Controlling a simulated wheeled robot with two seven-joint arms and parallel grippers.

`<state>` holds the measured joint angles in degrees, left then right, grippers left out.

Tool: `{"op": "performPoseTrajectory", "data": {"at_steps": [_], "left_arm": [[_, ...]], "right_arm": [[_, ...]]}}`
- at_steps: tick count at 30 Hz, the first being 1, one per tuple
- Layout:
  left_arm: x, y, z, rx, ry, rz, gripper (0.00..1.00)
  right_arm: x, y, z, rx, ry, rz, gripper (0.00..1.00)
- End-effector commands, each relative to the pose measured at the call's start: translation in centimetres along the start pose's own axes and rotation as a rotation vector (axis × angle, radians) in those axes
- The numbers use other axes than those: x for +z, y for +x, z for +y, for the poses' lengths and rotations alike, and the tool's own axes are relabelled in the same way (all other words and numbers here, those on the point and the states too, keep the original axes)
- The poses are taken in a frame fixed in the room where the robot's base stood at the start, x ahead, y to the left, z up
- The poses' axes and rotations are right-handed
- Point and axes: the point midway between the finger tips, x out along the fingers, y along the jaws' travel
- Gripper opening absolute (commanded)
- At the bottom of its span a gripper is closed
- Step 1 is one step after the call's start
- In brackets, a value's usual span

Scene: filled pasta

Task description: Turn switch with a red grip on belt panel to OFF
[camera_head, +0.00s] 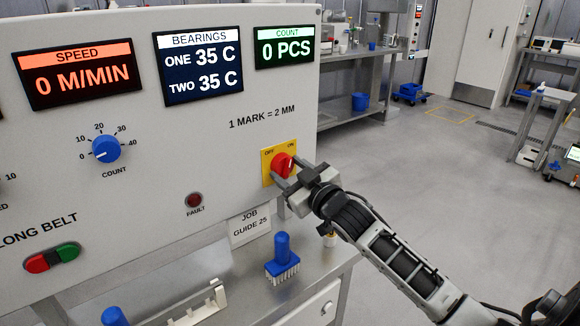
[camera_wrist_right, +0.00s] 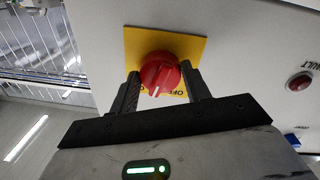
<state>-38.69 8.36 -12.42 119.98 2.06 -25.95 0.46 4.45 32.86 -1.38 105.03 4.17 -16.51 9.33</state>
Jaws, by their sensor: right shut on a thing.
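The switch with a red grip (camera_head: 281,165) sits on a yellow plate (camera_head: 266,173) marked OFF at left and ON at right, at the right end of the grey belt panel (camera_head: 150,140). My right gripper (camera_head: 290,175) is at the switch, its fingers on either side of the red grip and shut on it. In the right wrist view, the red grip (camera_wrist_right: 158,74) is between the two fingers, seen upside down. Its white mark shows near the lettering; the exact angle is hard to tell. The fingers hide part of the plate. My left gripper is not in view.
A red fault lamp (camera_head: 194,200) and a blue count knob (camera_head: 106,149) are left of the switch. Below, a blue-handled brush (camera_head: 282,262) stands on the metal bench, near the job guide card (camera_head: 249,227). Open floor lies to the right.

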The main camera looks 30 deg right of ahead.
Motion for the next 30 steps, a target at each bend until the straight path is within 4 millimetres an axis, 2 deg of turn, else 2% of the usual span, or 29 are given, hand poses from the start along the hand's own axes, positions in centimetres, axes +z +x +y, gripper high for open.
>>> {"op": "performPoseTrajectory", "data": {"at_steps": [21, 30], "left_arm": [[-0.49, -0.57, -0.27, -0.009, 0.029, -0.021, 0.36], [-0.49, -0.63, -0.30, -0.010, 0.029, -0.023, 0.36]], "right_arm": [[0.00, 0.03, 0.30, -0.009, -0.679, 0.042, 0.24], [-0.05, 0.03, 0.37, -0.011, -0.900, 0.058, 0.24]]}}
